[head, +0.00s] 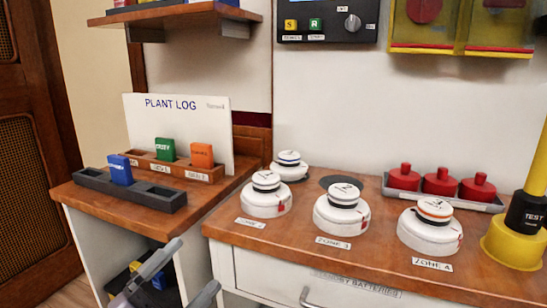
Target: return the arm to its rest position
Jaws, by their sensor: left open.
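My left gripper (196,264) shows at the bottom of the head view, left of centre. Its two grey fingers are spread apart with nothing between them. It is in front of the small wooden side cabinet and the gap beside the drawer unit. The rest of my left arm is cut off by the lower edge. My right gripper and right arm are not in view.
The side cabinet (83,200) bears a dark slotted rack (150,196) with a blue block. White detectors, including one above the ZONE 4 label (430,229), stand on the wooden counter (385,262). A yellow tester (512,245) stands at right; a shelf (175,14) hangs above.

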